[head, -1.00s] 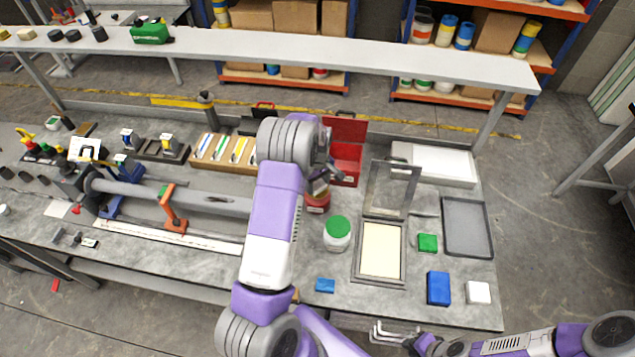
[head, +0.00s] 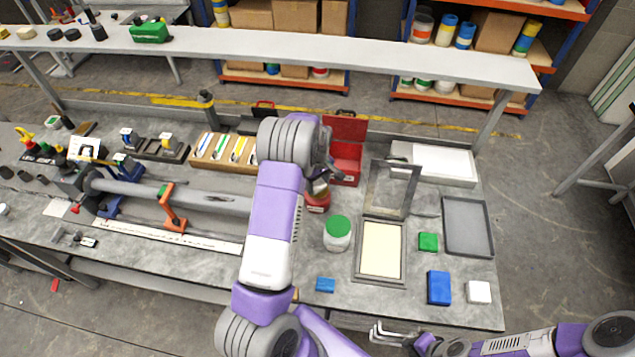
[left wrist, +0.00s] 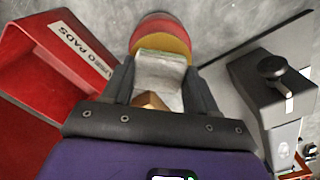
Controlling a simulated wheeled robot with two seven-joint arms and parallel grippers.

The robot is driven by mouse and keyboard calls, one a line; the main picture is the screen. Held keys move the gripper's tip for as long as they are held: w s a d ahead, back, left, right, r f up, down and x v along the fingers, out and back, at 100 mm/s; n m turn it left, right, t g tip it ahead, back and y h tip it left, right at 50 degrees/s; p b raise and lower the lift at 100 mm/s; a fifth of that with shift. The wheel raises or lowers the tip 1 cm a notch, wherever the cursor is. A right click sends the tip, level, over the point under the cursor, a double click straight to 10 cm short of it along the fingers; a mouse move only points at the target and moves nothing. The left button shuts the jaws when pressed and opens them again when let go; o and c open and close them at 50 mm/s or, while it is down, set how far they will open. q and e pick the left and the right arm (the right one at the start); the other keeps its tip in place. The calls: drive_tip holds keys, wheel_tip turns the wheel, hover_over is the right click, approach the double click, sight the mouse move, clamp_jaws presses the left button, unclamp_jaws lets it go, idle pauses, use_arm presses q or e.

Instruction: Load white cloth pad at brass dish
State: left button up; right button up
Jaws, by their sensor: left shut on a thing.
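The white cloth pad (left wrist: 158,76) is between the two fingers of my left gripper (left wrist: 160,92), which is shut on it. The brass dish (left wrist: 178,42) tops a red can (left wrist: 152,22) just beyond the fingertips. The pad's far edge overlaps the dish in the left wrist view; I cannot tell whether they touch. In the head view my left gripper (head: 325,178) is right above the red can (head: 317,204), and its wrist hides the pad and dish. My right gripper (head: 392,335) is open and empty at the bench's front edge.
A red bin marked for used pads (left wrist: 60,60) stands close beside my left gripper. A jar with a green lid (head: 337,232), a hinged frame (head: 381,250), a grey tray (head: 467,226) and blue, green and white blocks occupy the right side of the bench.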

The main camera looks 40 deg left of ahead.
sight(317, 184)
idle(0.5)
use_arm(q)
drive_tip(key=shift+r+p, duration=2.25)
drive_tip(key=shift+r, duration=1.25)
